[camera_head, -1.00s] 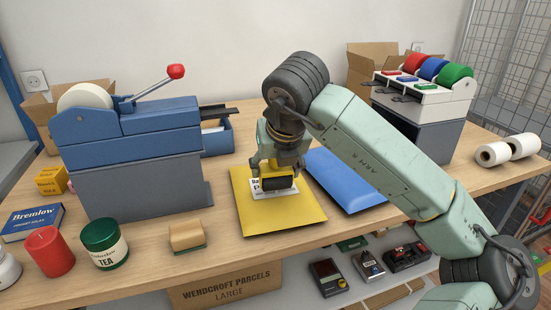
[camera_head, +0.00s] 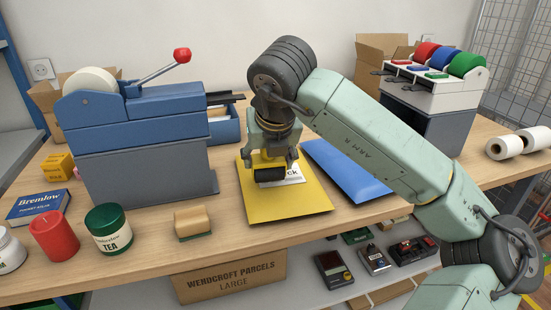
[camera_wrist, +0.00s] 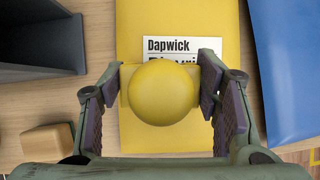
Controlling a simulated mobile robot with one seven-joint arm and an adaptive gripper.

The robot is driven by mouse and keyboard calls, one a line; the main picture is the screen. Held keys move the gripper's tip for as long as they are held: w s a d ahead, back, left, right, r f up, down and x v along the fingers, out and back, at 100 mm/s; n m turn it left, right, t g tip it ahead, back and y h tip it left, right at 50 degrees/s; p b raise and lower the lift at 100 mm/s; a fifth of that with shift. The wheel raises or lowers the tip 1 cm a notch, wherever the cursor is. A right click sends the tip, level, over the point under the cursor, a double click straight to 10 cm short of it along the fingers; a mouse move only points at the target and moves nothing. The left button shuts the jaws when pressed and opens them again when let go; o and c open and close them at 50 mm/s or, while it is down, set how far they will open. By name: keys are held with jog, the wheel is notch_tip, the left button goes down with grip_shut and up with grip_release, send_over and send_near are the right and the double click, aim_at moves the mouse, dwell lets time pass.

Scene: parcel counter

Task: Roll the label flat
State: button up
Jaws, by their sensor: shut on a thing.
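A yellow padded envelope (camera_head: 290,205) lies flat on the counter, with a white printed label (camera_head: 292,176) on it. My gripper (camera_head: 271,152) is shut on a roller (camera_head: 269,175) with a yellow handle and a black drum. The drum is at the label's left part, low over it or on it; contact cannot be told. The label's right end shows beside the drum. In the wrist view the roller's round yellow knob (camera_wrist: 160,92) sits between the fingers and hides much of the label (camera_wrist: 180,45).
A blue envelope (camera_head: 350,172) lies just right of the yellow one. A blue and grey dispenser (camera_head: 140,150) with a red-knobbed lever stands left. A sponge-like block (camera_head: 192,222), tea tin (camera_head: 109,230) and red candle (camera_head: 52,237) line the front left edge.

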jog(key=shift+f+b, duration=0.65)
jog(key=shift+b, duration=0.15)
dwell(0.4)
jog(key=shift+w+a, duration=0.1)
jog(key=shift+w+a, duration=0.1)
jog(key=shift+w, duration=0.6)
jog(key=shift+w+a, duration=0.2)
jog(key=shift+w, duration=0.65)
jog(key=shift+w, duration=0.15)
jog(key=shift+w+a, duration=0.2)
jog(key=shift+w, duration=0.55)
jog(key=shift+d+r, duration=0.15)
jog(key=shift+r, duration=0.15)
